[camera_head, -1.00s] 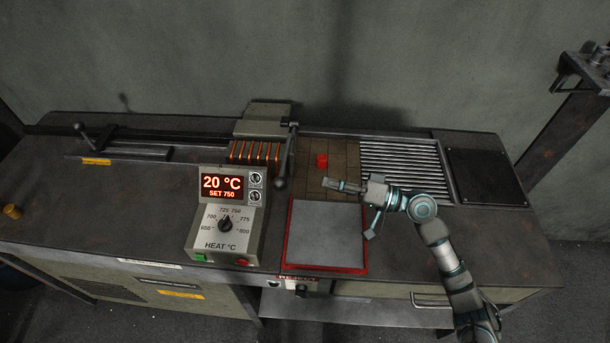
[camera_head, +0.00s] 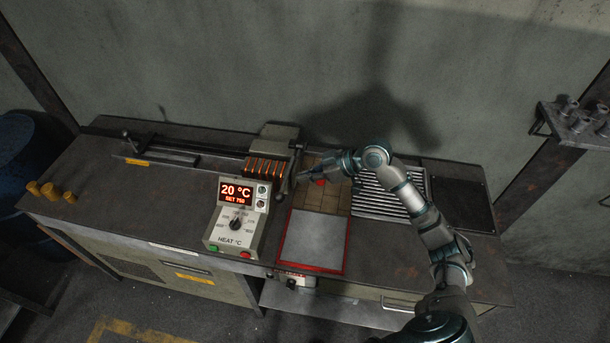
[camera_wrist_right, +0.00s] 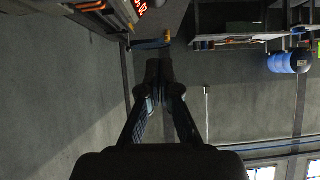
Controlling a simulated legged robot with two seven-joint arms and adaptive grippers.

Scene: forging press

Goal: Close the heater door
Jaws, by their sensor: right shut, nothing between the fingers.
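The heater (camera_head: 281,132) is a grey block with glowing orange coils (camera_head: 264,167) at its front, left of centre on the bench. A dark upright bar with a handle (camera_head: 290,172) stands at its right side; it looks like the door's edge and handle, but I cannot tell how far the door is open. My right gripper (camera_head: 301,176) is shut and empty, pointing left close to this handle; I cannot tell whether they touch. In the right wrist view its fingers (camera_wrist_right: 165,92) are together, with the orange coils (camera_wrist_right: 90,6) at the top edge. My left gripper is out of view.
A control box (camera_head: 236,215) reading 20 °C, set 750, stands in front of the heater. A red-edged grey plate (camera_head: 314,241) lies right of it. A red block (camera_head: 320,182) sits on brick tiles beneath my right arm.

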